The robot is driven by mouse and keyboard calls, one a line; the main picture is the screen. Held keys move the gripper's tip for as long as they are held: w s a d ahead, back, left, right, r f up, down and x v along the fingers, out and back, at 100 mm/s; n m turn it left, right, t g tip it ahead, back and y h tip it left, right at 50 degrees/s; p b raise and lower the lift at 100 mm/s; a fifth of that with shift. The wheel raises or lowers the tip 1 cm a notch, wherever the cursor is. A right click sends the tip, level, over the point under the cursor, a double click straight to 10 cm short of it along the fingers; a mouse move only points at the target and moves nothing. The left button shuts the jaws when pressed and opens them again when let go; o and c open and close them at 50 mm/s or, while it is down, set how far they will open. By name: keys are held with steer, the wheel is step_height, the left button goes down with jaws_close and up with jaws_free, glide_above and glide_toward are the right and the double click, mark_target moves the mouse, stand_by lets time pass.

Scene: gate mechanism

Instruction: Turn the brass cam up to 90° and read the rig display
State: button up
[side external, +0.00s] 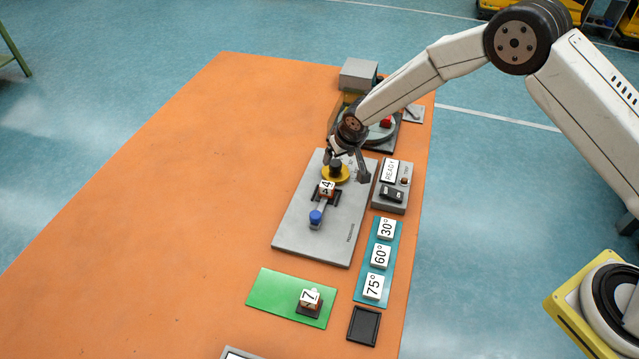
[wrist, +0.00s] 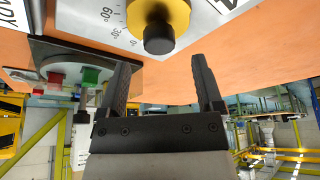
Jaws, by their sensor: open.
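The brass cam (side external: 336,174) is a yellow disc with a black knob (side external: 335,164), mounted on a grey plate (side external: 300,240). In the wrist view the cam (wrist: 178,14) and its knob (wrist: 159,39) are at the top, beside a printed scale reading 0, 30, 60. My gripper (side external: 346,169) is open at the cam in the side view. In the wrist view its fingers (wrist: 165,65) are spread and empty, with the knob beyond the gap between their tips; contact cannot be told. The rig display (side external: 390,170) reads READY.
A numbered block (side external: 327,187) and a blue-knobbed lever (side external: 315,217) are on the plate. Tiles marked 30° (side external: 386,228), 60° and 75° lie on a teal strip. A block marked 7 (side external: 310,298) sits on a green mat (side external: 268,290). The table's left is clear.

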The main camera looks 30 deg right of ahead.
mark_target(335, 163)
steer(key=shift+x, duration=2.35)
jaws_close()
